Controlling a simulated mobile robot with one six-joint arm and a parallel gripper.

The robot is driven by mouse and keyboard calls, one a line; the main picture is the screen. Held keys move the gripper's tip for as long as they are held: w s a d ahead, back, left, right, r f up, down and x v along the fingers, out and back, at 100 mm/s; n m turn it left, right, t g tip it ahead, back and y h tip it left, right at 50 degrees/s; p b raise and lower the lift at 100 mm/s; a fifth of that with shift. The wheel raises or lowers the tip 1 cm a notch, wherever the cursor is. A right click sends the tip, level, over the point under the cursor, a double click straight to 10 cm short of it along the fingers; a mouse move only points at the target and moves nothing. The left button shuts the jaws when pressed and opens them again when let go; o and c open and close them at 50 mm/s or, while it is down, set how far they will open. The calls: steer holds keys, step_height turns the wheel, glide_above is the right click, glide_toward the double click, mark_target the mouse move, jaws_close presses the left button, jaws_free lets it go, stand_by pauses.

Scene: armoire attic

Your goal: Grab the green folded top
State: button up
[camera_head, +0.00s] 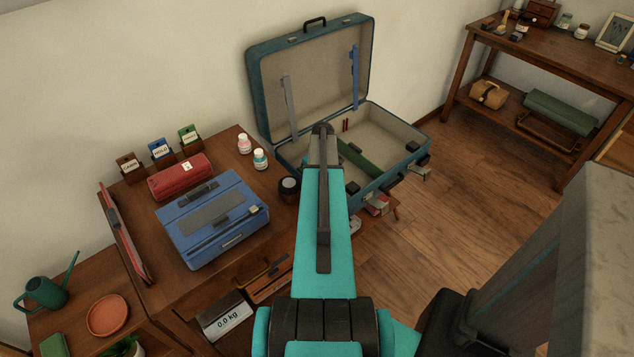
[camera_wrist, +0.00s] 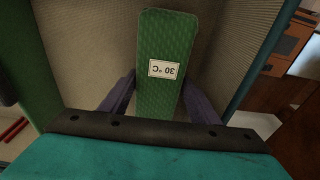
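The green folded top (camera_wrist: 165,95), patterned and with a white "30 °C" label, shows in the wrist view, standing narrow and upright in the picture. My gripper (camera_wrist: 161,80) has one finger on each side of it, both close against its edges. I cannot tell whether the fingers press on it or only flank it. In the head view my gripper (camera_head: 323,135) is over the left part of the open blue suitcase (camera_head: 395,178), and my arm hides the top there.
A green strip (camera_head: 357,158) crosses the suitcase to the right of my gripper. The suitcase's raised lid (camera_head: 318,85) stands behind. Jars (camera_head: 260,159), a red case (camera_head: 180,177) and a blue case (camera_head: 212,220) sit on the table at left. The suitcase's right part looks mostly empty.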

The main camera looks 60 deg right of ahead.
steer(key=c, duration=0.5)
steer(key=shift+r, duration=0.15)
step_height(320, 180, up, 18)
steer(key=shift+f+b, duration=0.15)
steer(key=shift+b, duration=0.6)
stand_by(0.4)
